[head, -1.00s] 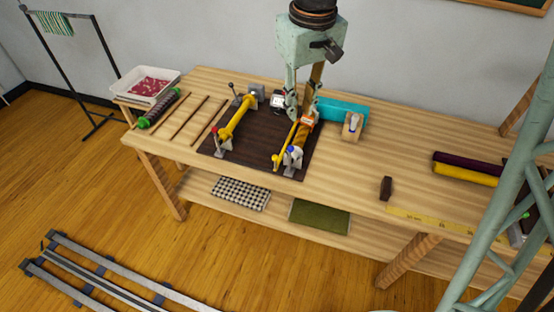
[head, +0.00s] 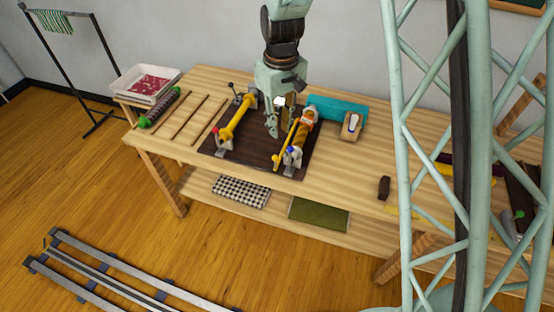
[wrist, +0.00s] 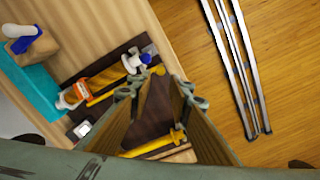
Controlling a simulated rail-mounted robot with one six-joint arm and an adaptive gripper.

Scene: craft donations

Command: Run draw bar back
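A dark brown board (head: 258,146) lies on the wooden bench and carries two yellow rollers. The left roller (head: 238,120) is plain yellow; it also shows at the bottom of the wrist view (wrist: 158,145). The right roller (head: 303,133) is golden, with an orange-and-white band (wrist: 80,91) at its far end. A thin yellow bar (head: 283,151), possibly the draw bar, runs along its left side; it shows in the wrist view too (wrist: 102,97). My gripper (head: 271,131) hangs between the rollers, pointing down. In the wrist view its fingers (wrist: 160,93) are apart with nothing between them.
A teal block (head: 335,107) and a wooden block with a blue-and-white piece (head: 351,125) stand right of the board. Thin sticks (head: 187,116), a green-ended roller (head: 158,109) and a white tray (head: 144,84) are at left. A dark block (head: 384,187) sits farther right.

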